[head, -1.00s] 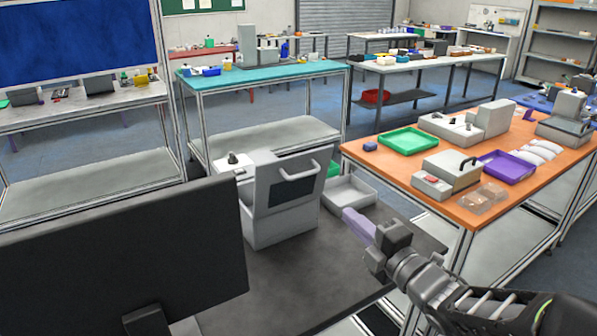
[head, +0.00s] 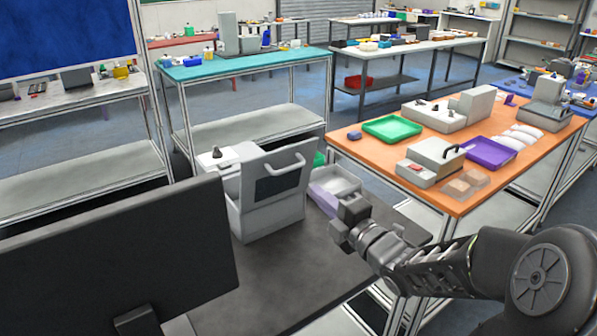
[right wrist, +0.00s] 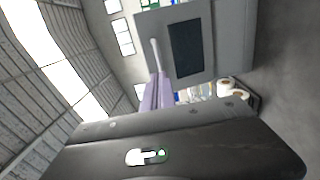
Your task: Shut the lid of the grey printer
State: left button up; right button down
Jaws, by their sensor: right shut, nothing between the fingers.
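The grey printer (head: 238,217) stands on the dark table, left of centre in the head view. The fingers also show in the right wrist view (right wrist: 156,92), near the handle's end. My left gripper is out of view.
A black monitor (head: 110,255) blocks the front left. A white tray (head: 340,183) lies behind my right fingers. An orange table (head: 400,183) with trays and devices stands to the right. The dark tabletop (head: 280,270) is clear in front of the printer.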

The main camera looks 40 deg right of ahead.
aim_at(291, 169)
jog(key=w+p, duration=0.1)
jog(key=w, duration=0.4)
jog(key=w+p, duration=0.1)
jog(key=w, duration=0.1)
jog(key=shift+w+d+r+p, duration=0.15)
jog(key=shift+w+r+p, duration=0.15)
jog(key=shift+w+p, duration=0.05)
jog(key=shift+w+f, duration=0.1)
jog(key=shift+w, duration=0.4)
jog(key=shift+w, duration=0.15)
